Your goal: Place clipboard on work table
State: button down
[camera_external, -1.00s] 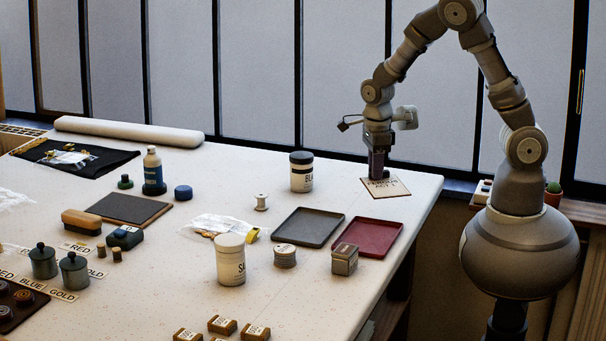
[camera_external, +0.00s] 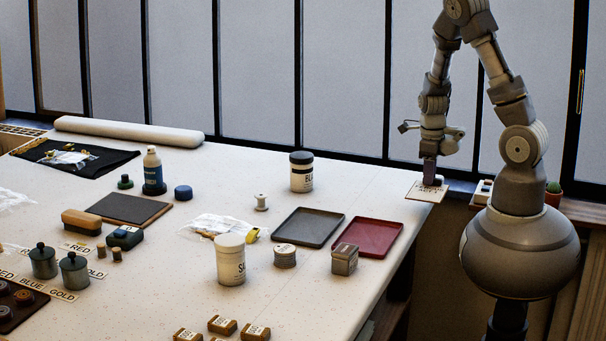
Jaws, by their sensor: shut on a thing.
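My gripper (camera_external: 430,183) points down at the far right corner of the white work table (camera_external: 340,185). It is shut on a small flat pale board with dark lettering, which I take to be the clipboard (camera_external: 418,191). The board is roughly level and shows at the table's right edge, partly past that edge in this view. I cannot tell whether it touches the tabletop or hangs just above it. The fingers hide part of the board's upper side.
A black-lidded jar (camera_external: 301,173), a dark tray (camera_external: 309,228) and a red tray (camera_external: 367,237) stand left of the gripper. Free tabletop lies between the jar and the board. The window is close behind. A sill with a cactus (camera_external: 553,188) is at right.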

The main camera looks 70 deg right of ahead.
jog(key=b, duration=0.2)
send_over(389, 186)
jog(key=shift+d+f, duration=0.1)
jog(key=shift+f, duration=0.8)
jog(key=shift+f+b, duration=0.9)
jog(key=shift+f, duration=0.75)
jog(key=shift+f, duration=0.1)
jog(key=c, duration=1.1)
grip_release()
jog(key=shift+o, duration=0.2)
notch_tip(389, 186, up, 12)
jog(key=p, duration=0.4)
